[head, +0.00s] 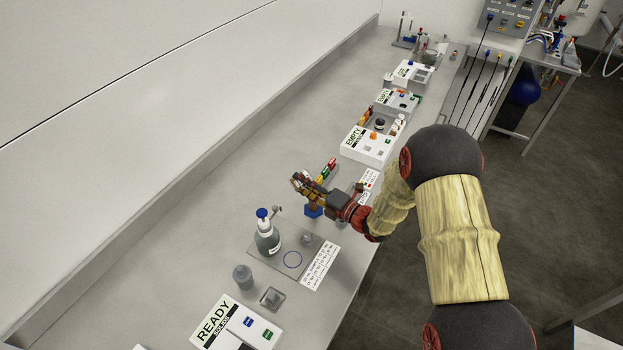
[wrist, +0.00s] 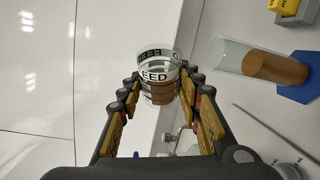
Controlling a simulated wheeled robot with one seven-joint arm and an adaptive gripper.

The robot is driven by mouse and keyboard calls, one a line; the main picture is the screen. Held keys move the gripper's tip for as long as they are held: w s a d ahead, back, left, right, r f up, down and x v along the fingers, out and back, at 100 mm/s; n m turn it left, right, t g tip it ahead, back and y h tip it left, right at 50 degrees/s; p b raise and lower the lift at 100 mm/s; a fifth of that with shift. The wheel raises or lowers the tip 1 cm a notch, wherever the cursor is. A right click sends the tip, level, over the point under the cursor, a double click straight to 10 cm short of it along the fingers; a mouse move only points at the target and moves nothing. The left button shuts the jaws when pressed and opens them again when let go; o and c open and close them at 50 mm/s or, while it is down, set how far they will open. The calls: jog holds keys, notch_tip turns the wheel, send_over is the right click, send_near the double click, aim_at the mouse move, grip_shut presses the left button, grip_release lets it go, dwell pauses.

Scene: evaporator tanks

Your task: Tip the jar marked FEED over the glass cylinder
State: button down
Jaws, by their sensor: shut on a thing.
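The jar marked FEED (wrist: 158,76) is clear, with a white lettered band and brown contents. My gripper (wrist: 160,92) is shut on it. In the wrist view the jar's axis does not run parallel to the glass cylinder's, so it looks tilted; how far I cannot tell. The glass cylinder (wrist: 240,58) holds brown material and stands on a blue base (wrist: 300,78), beside and apart from the jar. No stream shows between them. In the head view my gripper (head: 302,186) is just above the blue base (head: 313,212) and hides most of the jar and cylinder.
A blue-capped bottle (head: 267,238) stands on a grey plate (head: 312,246) with a blue ring. A grey jar (head: 243,277) and a READY box (head: 237,327) are nearer. EMPTY boxes (head: 368,149) stand farther along the bench. The wall side of the bench is clear.

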jog(key=shift+w+d+r+m+t+y+p, duration=0.15)
jog(key=shift+r+m+t+y+p, duration=0.1)
jog(key=shift+m+p, duration=0.4)
jog(key=shift+d+r+m+t+y+p, duration=0.15)
jog(key=shift+r+m+p, duration=0.1)
jog(key=shift+m+p, duration=0.4)
dwell(3.5)
dwell(1.0)
jog(key=shift+a+f+n+g+h, duration=0.15)
jog(key=shift+f+n, duration=0.1)
jog(key=shift+n, duration=0.35)
jog(key=shift+a+f+n+g+h, duration=0.1)
jog(key=shift+f+n+g+h, duration=0.1)
jog(key=shift+n, duration=0.4)
jog(key=shift+s+a+f+n+h+b, duration=0.15)
jog(key=shift+f+n+h+b, duration=0.2)
jog(key=shift+n, duration=0.45)
jog(key=shift+s+a+f+n+h+b, duration=0.15)
jog(key=shift+f+n+b, duration=0.25)
jog(key=shift+n, duration=0.4)
jog(key=shift+w+d+f+n+h+b, duration=0.1)
jog(key=shift+f+n+h+b, duration=0.2)
jog(key=shift+n+b, duration=0.25)
jog(key=shift+d+f+n+h+b, duration=0.1)
jog(key=shift+f+n+h+b, duration=0.2)
jog(key=shift+n, duration=0.45)
jog(key=shift+f+n+h+b, duration=0.2)
jog(key=shift+n+h+b, duration=0.05)
jog(key=shift+n+b, duration=0.3)
